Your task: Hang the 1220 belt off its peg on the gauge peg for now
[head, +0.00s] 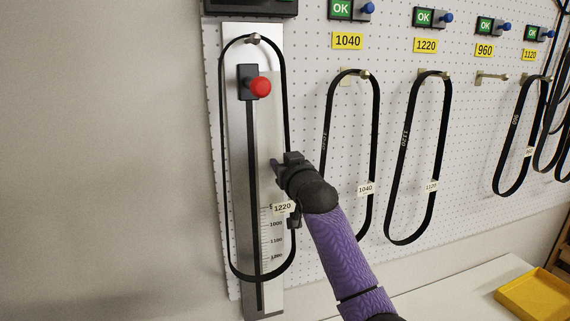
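A long black belt (223,150) with a white tag reading 1220 (283,208) hangs in a loop from the peg (252,40) at the top of the gauge. The gauge is a tall metal plate (268,36) with a dark slot, a red-knobbed slider (260,87) and a number scale inside the loop. My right gripper (283,164) is at the belt's right strand, about halfway down. Whether its fingers are closed on the strand or apart cannot be made out. My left gripper is out of view.
Under the 1220 label (426,45) hangs a belt (390,180) whose small tag seems to read 1120. The 1040 peg holds a belt (374,150) tagged 1040. The 960 peg (492,77) is bare. More belts hang right; a yellow tray (535,296) sits below.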

